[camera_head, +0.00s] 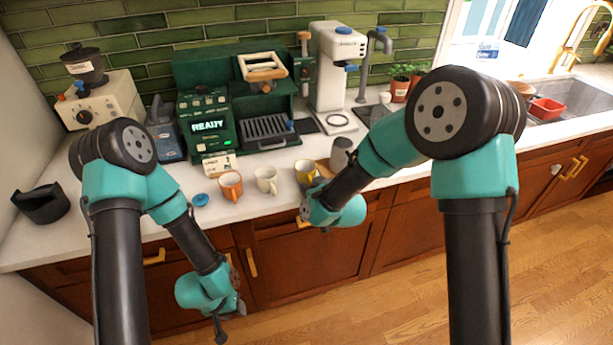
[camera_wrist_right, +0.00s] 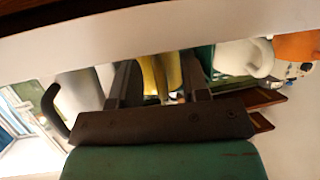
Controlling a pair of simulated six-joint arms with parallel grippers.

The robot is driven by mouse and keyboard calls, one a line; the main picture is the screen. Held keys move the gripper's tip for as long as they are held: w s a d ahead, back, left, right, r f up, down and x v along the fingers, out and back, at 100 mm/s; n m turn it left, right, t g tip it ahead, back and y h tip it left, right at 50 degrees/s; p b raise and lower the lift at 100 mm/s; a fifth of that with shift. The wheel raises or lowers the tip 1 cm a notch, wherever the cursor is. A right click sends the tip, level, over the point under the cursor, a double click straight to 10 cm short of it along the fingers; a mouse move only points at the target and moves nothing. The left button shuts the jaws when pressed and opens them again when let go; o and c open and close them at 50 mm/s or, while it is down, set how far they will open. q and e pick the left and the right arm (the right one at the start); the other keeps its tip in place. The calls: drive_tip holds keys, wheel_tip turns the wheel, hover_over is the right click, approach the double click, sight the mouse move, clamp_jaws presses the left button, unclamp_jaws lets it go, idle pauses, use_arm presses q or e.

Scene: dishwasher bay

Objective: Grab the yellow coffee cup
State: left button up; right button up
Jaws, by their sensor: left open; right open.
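The yellow coffee cup (camera_head: 305,172) stands upright near the counter's front edge, right of the white cup (camera_head: 266,180) and the orange cup (camera_head: 230,187). My right gripper (camera_wrist_right: 160,88) is open; in the right wrist view the yellow cup (camera_wrist_right: 162,75) shows between its two fingers. I cannot tell whether they touch it. In the head view the right wrist is low in front of the counter edge, just below the yellow cup, and its fingers are hard to make out. My left gripper (camera_head: 230,318) hangs open and empty in front of the lower cabinets.
A grey metal pitcher (camera_head: 341,152) stands close right of the yellow cup. The sink (camera_head: 560,97) is far right.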

sight(307, 174)
clamp_jaws()
idle(0.4)
drive_tip(key=shift+r, duration=0.1)
drive_tip(key=shift+r, duration=0.85)
wheel_tip(307, 174, up, 2)
drive_tip(key=s+r, duration=0.1)
drive_tip(key=s, duration=1.5)
drive_tip(key=shift+r, duration=0.1)
